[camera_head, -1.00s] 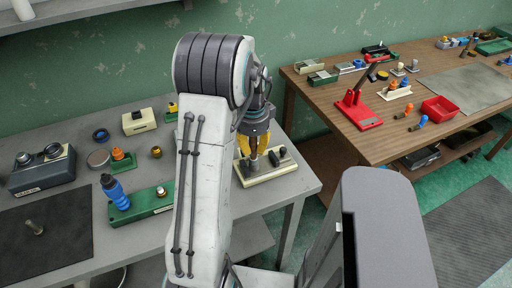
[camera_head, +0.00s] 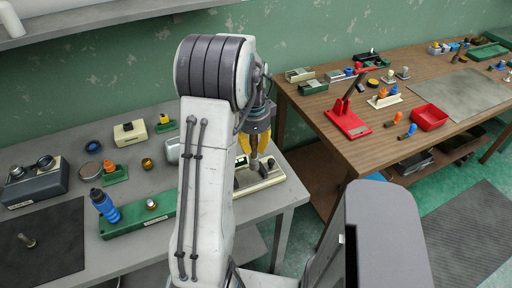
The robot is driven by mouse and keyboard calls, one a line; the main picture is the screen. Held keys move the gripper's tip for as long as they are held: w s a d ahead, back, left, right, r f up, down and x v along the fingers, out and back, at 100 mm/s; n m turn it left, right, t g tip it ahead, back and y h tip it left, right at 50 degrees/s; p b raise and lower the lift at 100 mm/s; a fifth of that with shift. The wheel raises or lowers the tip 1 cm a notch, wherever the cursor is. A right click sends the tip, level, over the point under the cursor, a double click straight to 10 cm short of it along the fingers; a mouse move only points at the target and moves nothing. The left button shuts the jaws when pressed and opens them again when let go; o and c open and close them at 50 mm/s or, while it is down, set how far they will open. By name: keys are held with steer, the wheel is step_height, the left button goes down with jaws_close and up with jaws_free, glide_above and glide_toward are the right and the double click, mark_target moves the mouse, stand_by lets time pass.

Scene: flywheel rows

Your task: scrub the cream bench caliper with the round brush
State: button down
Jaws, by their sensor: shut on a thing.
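The cream bench caliper (camera_head: 270,178) is a low cream base with dark parts on top, lying near the right end of the grey bench, partly hidden by my arm and gripper. My gripper (camera_head: 252,152) has yellow fingers and points down over the caliper's left part. It is shut on a small brownish piece, apparently the round brush (camera_head: 254,162); its lower end is close to the caliper's top. I cannot tell whether they touch.
On the grey bench (camera_head: 75,150), left of my arm, are a green base (camera_head: 140,219), a blue bottle (camera_head: 105,206) and a dark grey box (camera_head: 36,183). A wooden table (camera_head: 372,148) at right holds a red stand (camera_head: 348,119) and red bin (camera_head: 429,117). A floor gap separates them.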

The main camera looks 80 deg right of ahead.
steer(key=shift+r+p, duration=1.25)
steer(key=shift+r, duration=0.75)
steer(key=shift+w, duration=0.1)
